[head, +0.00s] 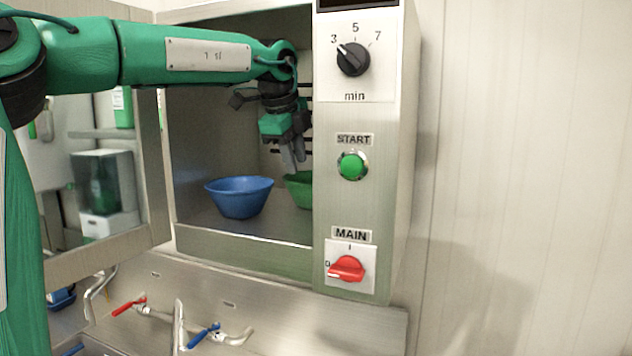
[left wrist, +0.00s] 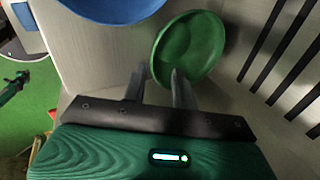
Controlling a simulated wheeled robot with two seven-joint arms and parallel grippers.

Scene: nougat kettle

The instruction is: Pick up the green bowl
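The green bowl (head: 299,190) stands on the floor of the steel oven chamber, its right part hidden by the control panel. In the left wrist view the green bowl (left wrist: 190,45) shows its round inside. My left gripper (head: 293,165) points down inside the chamber, just above the green bowl. Its two fingers (left wrist: 157,72) are apart with nothing clamped between them. In the left wrist view, one fingertip overlaps the bowl's near rim and the other lies just outside it; I cannot tell if they touch. My right gripper is not in view.
A blue bowl (head: 240,197) stands left of the green one, close to it. The control panel (head: 358,205) closes off the chamber's right front. The open door (head: 105,165) is at the left. Dark slots (left wrist: 285,60) line a chamber wall. Taps (head: 180,325) are below.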

